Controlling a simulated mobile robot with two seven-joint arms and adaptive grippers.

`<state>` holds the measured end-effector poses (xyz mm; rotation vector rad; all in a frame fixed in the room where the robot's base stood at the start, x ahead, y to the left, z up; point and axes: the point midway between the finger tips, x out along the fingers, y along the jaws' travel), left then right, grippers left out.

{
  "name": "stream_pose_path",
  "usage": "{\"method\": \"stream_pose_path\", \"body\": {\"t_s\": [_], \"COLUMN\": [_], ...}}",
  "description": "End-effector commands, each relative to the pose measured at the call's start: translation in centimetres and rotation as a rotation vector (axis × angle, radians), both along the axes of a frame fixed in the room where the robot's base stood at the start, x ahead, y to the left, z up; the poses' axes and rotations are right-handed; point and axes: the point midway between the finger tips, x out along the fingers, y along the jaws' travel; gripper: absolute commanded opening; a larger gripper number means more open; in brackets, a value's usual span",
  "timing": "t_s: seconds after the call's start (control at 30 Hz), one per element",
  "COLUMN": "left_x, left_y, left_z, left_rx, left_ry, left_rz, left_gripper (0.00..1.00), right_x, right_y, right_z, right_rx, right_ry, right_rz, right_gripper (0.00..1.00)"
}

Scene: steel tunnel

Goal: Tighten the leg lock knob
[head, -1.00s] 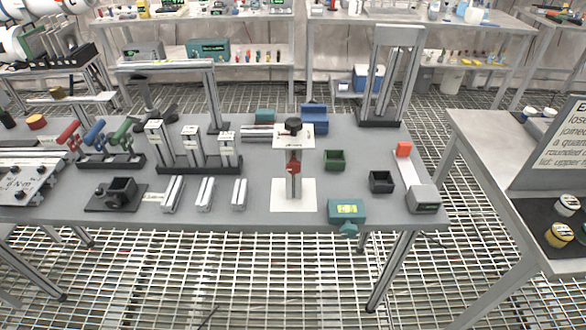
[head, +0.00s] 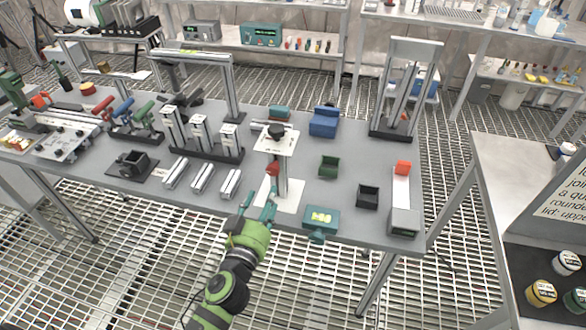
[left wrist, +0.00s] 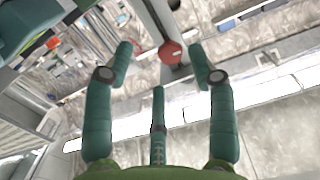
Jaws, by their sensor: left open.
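A small stand has a white top plate (head: 276,143) with a black knob (head: 276,130), a grey post and a white base plate (head: 290,196). A red knob (head: 272,168) on the post is the likely leg lock knob. My left gripper (head: 259,197) is open and empty, in front of the stand near the bench's front edge. In the left wrist view, the red knob (left wrist: 171,52) appears between the spread fingertips (left wrist: 160,54), seemingly ahead of them. I see no contact. My right gripper is not in view.
A teal device (head: 320,217) sits right of the base plate at the bench's front edge. Green (head: 328,167) and black (head: 367,196) bins stand further right. Short metal profiles (head: 203,178) lie to the left. A tall grey frame (head: 404,90) stands behind.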

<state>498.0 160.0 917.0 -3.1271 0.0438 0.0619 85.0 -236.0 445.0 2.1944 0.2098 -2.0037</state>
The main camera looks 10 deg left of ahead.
Motion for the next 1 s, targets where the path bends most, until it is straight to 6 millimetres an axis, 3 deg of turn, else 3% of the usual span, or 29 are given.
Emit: {"method": "stream_pose_path", "body": {"t_s": [0.03, 0.13, 0.4, 0.6, 0.93, 0.97, 1.0], "left_x": [0.0, 0.6, 4.5, 6.7, 7.1, 7.1, 7.1], "left_y": [0.0, 0.0, -0.1, -0.2, -0.2, -0.2, -0.2], "left_z": [1.2, 2.2, 2.2, 2.0, 1.9, 1.9, 1.9], "left_rx": [-0.004, -0.008, -0.008, -0.008, -0.009, -0.009, -0.009], "left_ry": [-0.023, -0.043, -0.042, -0.04, -0.039, -0.039, -0.039], "left_rz": [0.002, 0.002, 0.002, 0.002, 0.002, 0.002, 0.002], "left_gripper": [0.57, 0.57, 0.57, 0.57, 0.57, 0.49, 0.33], "right_x": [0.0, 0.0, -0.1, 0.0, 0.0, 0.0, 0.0], "right_y": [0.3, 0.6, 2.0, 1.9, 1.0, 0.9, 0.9], "right_z": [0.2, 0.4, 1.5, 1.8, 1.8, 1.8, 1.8], "right_rx": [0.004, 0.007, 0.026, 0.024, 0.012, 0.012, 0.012], "right_ry": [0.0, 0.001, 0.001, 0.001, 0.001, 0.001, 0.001], "right_rz": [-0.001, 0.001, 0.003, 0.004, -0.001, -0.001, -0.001], "right_gripper": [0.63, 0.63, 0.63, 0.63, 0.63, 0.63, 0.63]}}
